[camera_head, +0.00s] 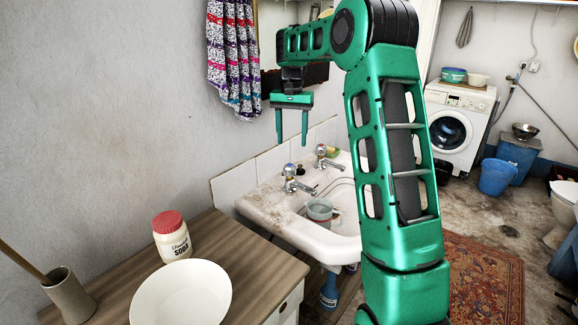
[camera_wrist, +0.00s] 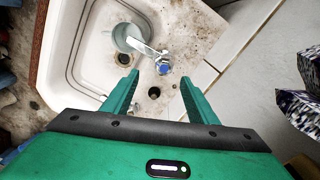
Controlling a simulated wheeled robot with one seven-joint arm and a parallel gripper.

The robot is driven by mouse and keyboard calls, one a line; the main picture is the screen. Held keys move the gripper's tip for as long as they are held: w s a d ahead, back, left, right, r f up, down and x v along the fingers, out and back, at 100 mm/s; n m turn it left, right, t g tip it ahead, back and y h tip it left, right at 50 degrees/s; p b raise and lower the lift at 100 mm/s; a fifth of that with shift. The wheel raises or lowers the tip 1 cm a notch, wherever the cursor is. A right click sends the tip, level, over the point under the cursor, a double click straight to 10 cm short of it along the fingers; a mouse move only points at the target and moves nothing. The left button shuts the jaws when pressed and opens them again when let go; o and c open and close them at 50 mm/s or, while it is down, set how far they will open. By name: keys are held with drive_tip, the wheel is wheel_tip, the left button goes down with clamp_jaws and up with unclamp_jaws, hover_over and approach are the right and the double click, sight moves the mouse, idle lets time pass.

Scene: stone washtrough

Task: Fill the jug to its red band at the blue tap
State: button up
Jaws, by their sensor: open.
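The jug (camera_head: 320,211), pale grey-blue with a handle, stands upright in the stone basin (camera_head: 262,208). In the wrist view the jug (camera_wrist: 127,38) is partly covered by the spout of the blue-capped tap (camera_wrist: 163,68). The nearer tap (camera_head: 290,180) in the head view seems to be this one. I cannot make out the red band or any water. My gripper (camera_head: 292,143) is open and empty, fingers pointing down, high above the back of the basin. In the wrist view the blue cap shows between my gripper's fingertips (camera_wrist: 160,76), apart from them.
A second tap (camera_head: 322,157) stands farther along the basin's back ledge, near a yellow-green item (camera_head: 333,152). A soda jar (camera_head: 172,238) and a white bowl (camera_head: 182,296) sit on the wooden counter (camera_head: 232,248). A patterned cloth (camera_head: 232,55) hangs on the wall near my gripper.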

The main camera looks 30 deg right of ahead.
sight(289, 164)
drive_tip(key=f, duration=0.3)
drive_tip(key=w+f, duration=0.1)
drive_tip(key=f, duration=0.7)
drive_tip(key=shift+w+f, duration=0.2)
drive_tip(key=shift+w, duration=0.15)
drive_tip(key=c, duration=1.1)
